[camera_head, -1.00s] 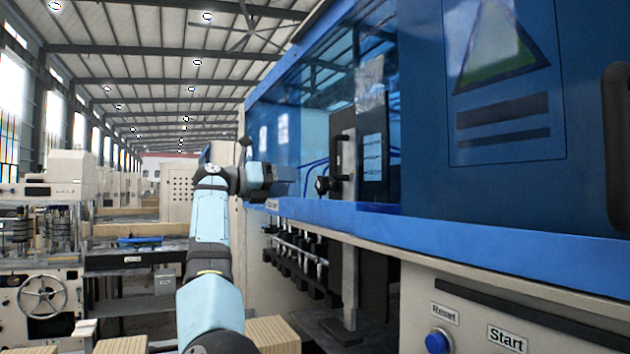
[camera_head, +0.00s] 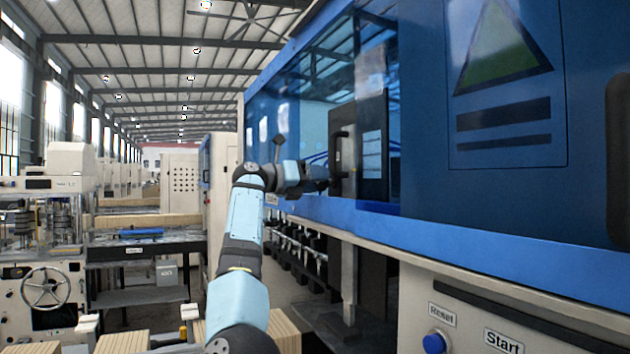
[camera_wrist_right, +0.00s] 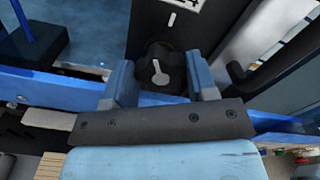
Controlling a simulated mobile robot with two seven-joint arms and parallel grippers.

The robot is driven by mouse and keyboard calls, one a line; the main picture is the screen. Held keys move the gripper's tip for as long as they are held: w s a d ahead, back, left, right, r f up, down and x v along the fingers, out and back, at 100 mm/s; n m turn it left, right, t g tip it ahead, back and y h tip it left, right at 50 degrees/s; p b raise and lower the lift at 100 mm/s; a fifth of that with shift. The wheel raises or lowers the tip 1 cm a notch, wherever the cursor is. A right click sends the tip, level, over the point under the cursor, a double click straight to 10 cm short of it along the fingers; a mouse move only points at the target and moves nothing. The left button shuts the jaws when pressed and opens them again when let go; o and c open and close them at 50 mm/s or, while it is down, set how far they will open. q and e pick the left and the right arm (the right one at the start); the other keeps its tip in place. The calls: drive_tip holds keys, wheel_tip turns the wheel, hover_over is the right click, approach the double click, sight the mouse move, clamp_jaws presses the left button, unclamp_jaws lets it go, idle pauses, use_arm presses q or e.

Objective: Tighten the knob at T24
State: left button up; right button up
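The black knob (camera_wrist_right: 160,66), with a pale pointer mark, shows in the right wrist view on a dark mount below a partly cut-off white label (camera_wrist_right: 186,5). A "4" seems to show at the label's edge. My right gripper (camera_wrist_right: 159,78) is open, with one blue-grey finger on each side of the knob. Small gaps appear between fingers and knob; contact cannot be told. In the head view my right gripper (camera_head: 318,178) reaches into the machine opening, and the knob is hidden behind it. My left gripper is not in view.
The blue machine (camera_head: 440,225) fills the right side, its blue ledge running below the gripper. Reset and Start labels sit low on the front panel.

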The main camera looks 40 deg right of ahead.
drive_tip(key=shift+m, duration=0.3)
drive_tip(key=shift+m+b, duration=0.55)
drive_tip(key=shift+m, duration=0.35)
drive_tip(key=shift+s+m+b, duration=0.15)
drive_tip(key=shift+m+b, duration=0.35)
drive_tip(key=shift+m, duration=1.2)
drive_tip(key=o, duration=0.6)
drive_tip(key=shift+o, duration=0.2)
drive_tip(key=shift+a, duration=0.15)
